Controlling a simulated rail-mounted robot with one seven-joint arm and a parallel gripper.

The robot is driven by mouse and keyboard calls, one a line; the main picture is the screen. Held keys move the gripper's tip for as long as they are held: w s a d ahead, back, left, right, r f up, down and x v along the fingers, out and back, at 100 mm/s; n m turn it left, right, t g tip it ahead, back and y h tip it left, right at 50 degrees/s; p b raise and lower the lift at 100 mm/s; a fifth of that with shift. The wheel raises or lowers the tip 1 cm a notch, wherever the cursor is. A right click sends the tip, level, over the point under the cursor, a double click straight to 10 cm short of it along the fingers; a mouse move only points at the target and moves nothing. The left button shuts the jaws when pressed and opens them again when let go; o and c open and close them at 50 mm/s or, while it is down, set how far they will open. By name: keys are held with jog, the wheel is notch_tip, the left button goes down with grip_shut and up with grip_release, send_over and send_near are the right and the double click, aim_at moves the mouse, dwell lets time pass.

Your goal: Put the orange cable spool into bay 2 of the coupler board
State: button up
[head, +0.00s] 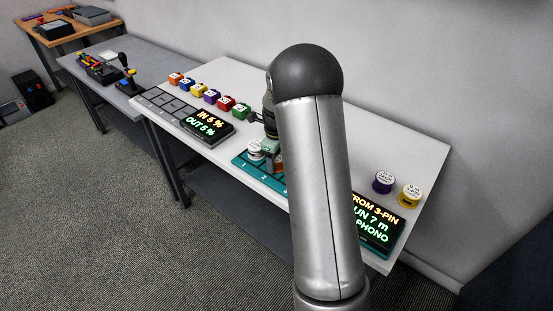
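The teal coupler board (243,161) lies on the white table, with numbers along its front edge. My arm hides its right part. A spool with a white top (256,147) stands at the board's left end, by number 1. A small orange-brown patch (279,162) shows beside my arm, low over the board near number 2. It may be the orange cable spool, but most of it is hidden. My gripper (271,149) points down over the board, partly behind my arm. Its fingers are too small and covered to show whether they are open or hold the orange piece.
A purple spool (383,182) and a yellow spool (408,195) stand at the right, near a text display (378,225).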

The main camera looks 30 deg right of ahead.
jog(key=shift+o, duration=1.4)
jog(key=shift+w+r, duration=0.2)
jog(key=shift+r, duration=0.5)
notch_tip(320, 180, up, 10)
jog(key=r, duration=0.1)
jog(key=s+a+r+n, duration=0.3)
jog(key=s+a+n, duration=0.4)
jog(key=s+n, duration=0.1)
jog(key=s+a+f+n, duration=0.2)
jog(key=s+a+n, duration=0.2)
jog(key=s+n, duration=0.6)
jog(key=s+a+f+n, duration=0.2)
jog(key=s+a+n, duration=0.3)
jog(key=s+n, duration=0.6)
jog(key=shift+s+a+b, duration=0.2)
jog(key=shift+s+b, duration=0.2)
jog(key=shift+s, duration=0.2)
